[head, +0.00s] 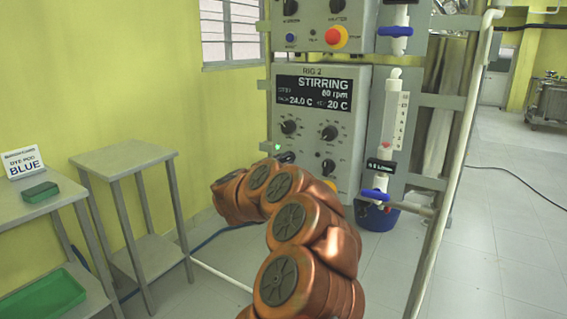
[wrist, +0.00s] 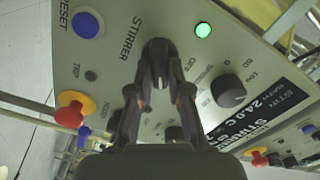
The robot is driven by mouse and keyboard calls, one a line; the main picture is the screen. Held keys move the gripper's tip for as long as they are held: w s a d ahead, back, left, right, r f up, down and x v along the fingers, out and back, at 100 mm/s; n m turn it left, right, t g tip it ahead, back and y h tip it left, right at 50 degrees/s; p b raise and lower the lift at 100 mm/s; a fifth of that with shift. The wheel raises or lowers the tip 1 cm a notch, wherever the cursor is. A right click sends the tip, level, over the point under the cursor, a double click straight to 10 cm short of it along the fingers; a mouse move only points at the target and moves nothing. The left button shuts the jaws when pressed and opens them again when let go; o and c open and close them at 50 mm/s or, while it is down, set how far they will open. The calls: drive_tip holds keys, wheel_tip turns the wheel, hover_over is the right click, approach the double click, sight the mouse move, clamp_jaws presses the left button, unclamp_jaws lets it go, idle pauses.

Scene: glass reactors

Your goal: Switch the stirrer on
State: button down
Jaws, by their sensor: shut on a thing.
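The fingers hide part of the knob. The green lamp (wrist: 203,30) beside it is lit. In the head view the control box (head: 345,108) is marked RIG 2, and its display (head: 318,91) reads STIRRING, 60 rpm, 24.0 C and 20 C. My arm hides the lower left of this box.
A red emergency button (wrist: 70,114) and a blue reset button (wrist: 87,24) sit near the switch. Another control box (head: 318,22) is above. A clear dosing column (head: 392,125) hangs on the right. A bare side table (head: 125,155) stands at left.

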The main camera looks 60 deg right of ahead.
drive_tip(key=shift+s+d+r, duration=0.1)
drive_tip(key=c, duration=1.1)
unclamp_jaws()
drive_tip(key=shift+a, duration=0.55)
drive_tip(key=a, duration=1.1)
drive_tip(key=shift+s, duration=0.2)
